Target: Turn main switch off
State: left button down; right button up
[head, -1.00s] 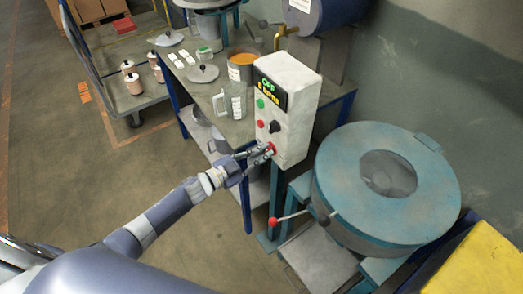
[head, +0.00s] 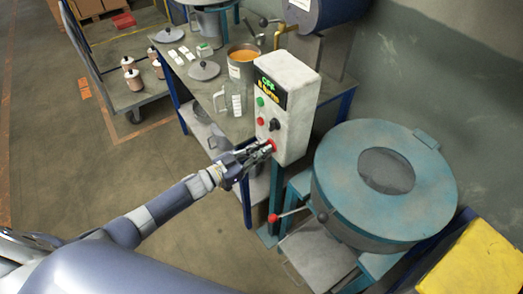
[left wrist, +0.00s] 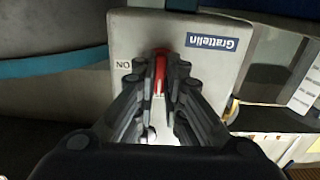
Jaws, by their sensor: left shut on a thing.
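The white control box (head: 288,105) stands at the table's front corner, with a lit display (head: 271,92) that shows OFF on its top line. The red main switch (head: 273,146) is low on the box's front. My left gripper (head: 264,148) is at it. In the left wrist view, the fingers (left wrist: 158,88) are shut on the red switch handle (left wrist: 160,72), one on each side. The printed word ON shows beside the handle; the fingers hide part of the switch and the panel below. My right gripper is not in view.
A green button, a red button and a black knob (head: 274,125) sit above the switch. A measuring jug (head: 233,101) and an orange-filled pot (head: 242,64) stand left of the box.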

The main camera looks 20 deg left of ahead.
pick_arm(q)
jog(key=shift+f, duration=0.1)
jog(key=c, duration=1.7)
grip_release()
jog(key=v, duration=1.2)
